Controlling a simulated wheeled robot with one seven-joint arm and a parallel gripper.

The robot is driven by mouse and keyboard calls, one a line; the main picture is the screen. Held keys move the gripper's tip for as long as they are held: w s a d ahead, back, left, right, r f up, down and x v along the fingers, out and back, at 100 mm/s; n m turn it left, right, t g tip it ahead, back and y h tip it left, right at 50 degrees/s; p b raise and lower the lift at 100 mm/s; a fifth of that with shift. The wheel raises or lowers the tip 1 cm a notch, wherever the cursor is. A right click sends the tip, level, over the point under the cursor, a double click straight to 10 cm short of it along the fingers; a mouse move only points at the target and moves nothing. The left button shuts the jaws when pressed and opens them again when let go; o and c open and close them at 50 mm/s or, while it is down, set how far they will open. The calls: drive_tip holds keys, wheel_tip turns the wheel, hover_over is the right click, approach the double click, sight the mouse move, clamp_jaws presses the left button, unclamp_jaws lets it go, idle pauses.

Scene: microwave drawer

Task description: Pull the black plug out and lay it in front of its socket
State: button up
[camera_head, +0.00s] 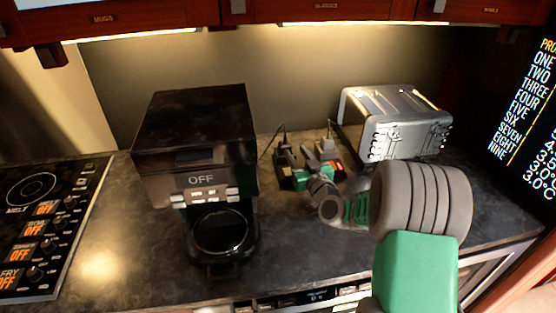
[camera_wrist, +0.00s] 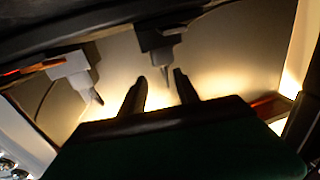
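The black plug (camera_head: 282,141) stands upright at the back of the counter, with its thin cord rising behind it. In the wrist view the black plug (camera_wrist: 160,42) hangs upside down from the dark socket strip at the top. My gripper (camera_wrist: 160,77) has its two fingers apart, and the plug's narrow cord end shows between and just beyond the tips. I see no contact. In the head view the socket strip (camera_head: 335,172) has red and green patches and is partly hidden by my gripper.
A grey plug (camera_head: 326,145) stands right of the black one; it also shows in the wrist view (camera_wrist: 72,71). A silver toaster (camera_head: 400,120) is at the right, a black coffee machine (camera_head: 195,130) at the left. Bare counter (camera_head: 310,245) lies in front.

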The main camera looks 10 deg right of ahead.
sight(286, 140)
drive_tip(key=w+p, duration=0.1)
drive_tip(key=w, duration=0.1)
drive_tip(key=w+a+p, duration=0.1)
drive_tip(key=w, duration=0.2)
drive_tip(key=w+a+r+p, duration=0.1)
drive_tip(key=w, duration=0.2)
drive_tip(key=shift+a+p, duration=0.15)
drive_tip(key=shift+p, duration=0.25)
drive_tip(key=shift+s, duration=0.15)
drive_tip(key=shift+f, duration=0.1)
clamp_jaws()
idle(0.6)
